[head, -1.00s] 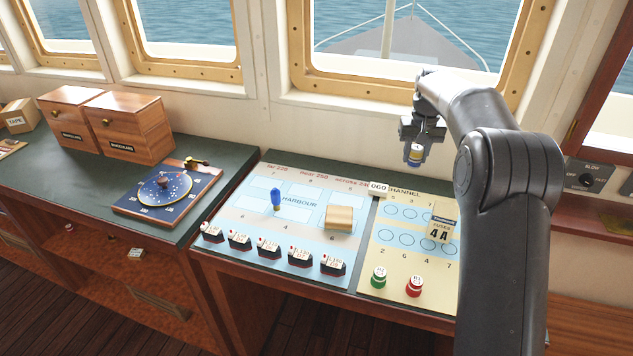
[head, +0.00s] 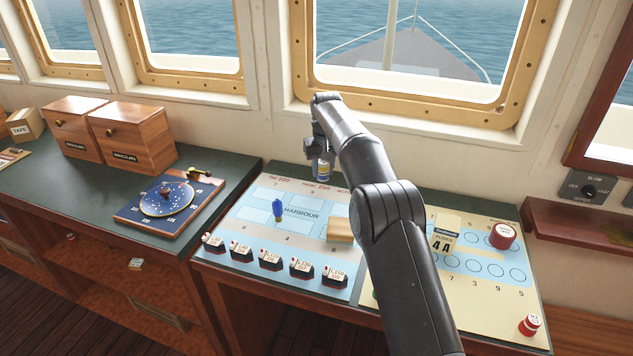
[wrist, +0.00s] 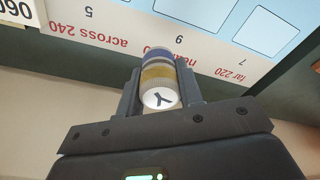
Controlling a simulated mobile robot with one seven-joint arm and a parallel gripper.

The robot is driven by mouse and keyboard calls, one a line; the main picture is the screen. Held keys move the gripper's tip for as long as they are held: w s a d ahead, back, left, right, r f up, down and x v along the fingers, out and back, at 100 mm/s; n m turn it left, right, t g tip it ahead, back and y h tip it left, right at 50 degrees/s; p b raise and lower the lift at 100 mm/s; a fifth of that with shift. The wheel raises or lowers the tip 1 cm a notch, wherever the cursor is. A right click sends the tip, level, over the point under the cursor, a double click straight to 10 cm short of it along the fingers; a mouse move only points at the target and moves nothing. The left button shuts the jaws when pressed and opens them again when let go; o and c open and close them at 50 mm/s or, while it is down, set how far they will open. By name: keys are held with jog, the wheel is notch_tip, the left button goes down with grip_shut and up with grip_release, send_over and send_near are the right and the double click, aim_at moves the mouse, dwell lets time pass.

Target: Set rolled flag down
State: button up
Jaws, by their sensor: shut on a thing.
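The rolled flag (head: 322,170) is a small cylinder with blue and yellow bands and a pale end. In the wrist view, that end of the rolled flag (wrist: 163,97) carries a dark Y mark. My gripper (head: 322,160) is shut on it and holds it above the back edge of the harbour board (head: 262,232). In the wrist view my gripper (wrist: 163,92) has one finger on each side of the roll. Board print reading "far 220", "near 250" and "across 240" lies beyond the roll there.
A blue peg (head: 278,210), a wooden block (head: 340,230) and several small ships stand on the harbour board. The channel board (head: 490,290) to the right holds a fuse box (head: 443,237) and a red tin (head: 503,236). A blue disc instrument (head: 168,200) lies left. The window wall is close behind.

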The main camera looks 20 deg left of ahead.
aim_at(316, 190)
jog(key=shift+a+f, duration=0.65)
jog(key=shift+a, duration=0.35)
jog(key=shift+f, duration=1.95)
jog(key=shift+f, duration=0.1)
jog(key=o, duration=0.9)
jog(key=shift+o, duration=0.2)
jog(key=r, duration=0.8)
jog(key=s+r, duration=0.1)
jog(key=r, duration=0.3)
jog(key=shift+d, duration=0.4)
jog(key=shift+r, duration=0.1)
